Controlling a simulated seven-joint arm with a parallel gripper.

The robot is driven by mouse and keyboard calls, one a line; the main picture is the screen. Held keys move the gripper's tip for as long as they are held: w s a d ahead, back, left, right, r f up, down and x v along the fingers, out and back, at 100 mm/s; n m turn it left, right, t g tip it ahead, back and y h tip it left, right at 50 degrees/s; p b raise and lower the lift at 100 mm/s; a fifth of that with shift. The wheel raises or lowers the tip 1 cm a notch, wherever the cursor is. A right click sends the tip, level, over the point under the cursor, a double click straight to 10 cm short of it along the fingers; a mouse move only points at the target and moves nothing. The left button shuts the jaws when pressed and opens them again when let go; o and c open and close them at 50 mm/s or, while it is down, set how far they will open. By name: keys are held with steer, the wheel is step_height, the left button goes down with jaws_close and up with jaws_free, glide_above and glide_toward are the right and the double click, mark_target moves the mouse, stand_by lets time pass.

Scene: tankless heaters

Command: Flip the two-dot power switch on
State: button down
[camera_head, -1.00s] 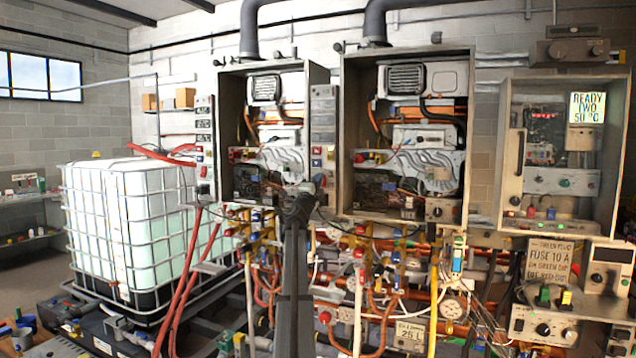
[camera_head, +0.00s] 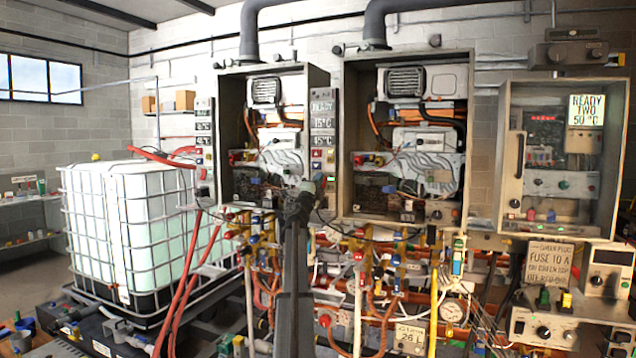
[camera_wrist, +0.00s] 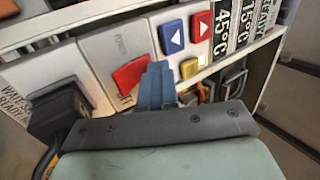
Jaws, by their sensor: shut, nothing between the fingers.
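A red power switch (camera_wrist: 132,74) sits on a light plate marked "POWER" in the wrist view. No dot mark can be made out there. My gripper (camera_wrist: 157,88) is shut and empty, its blue fingertips just right of the red switch and very close to it; whether they touch I cannot tell. In the head view my gripper (camera_head: 306,188) is small and dark, at the foot of the control panel (camera_head: 323,125) between the two heaters. That panel's display is lit and reads READY, 15°C and 45°C. The switch is not clear in the head view.
Blue (camera_wrist: 172,37) and red (camera_wrist: 201,26) arrow buttons and a yellow button (camera_wrist: 189,68) lie right of the switch. A black plug-like block (camera_wrist: 58,112) with a cable is at the left. Pipes and valves (camera_head: 370,290) crowd below the heaters.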

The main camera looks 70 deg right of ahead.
steer(key=a, duration=1.4)
stand_by(0.4)
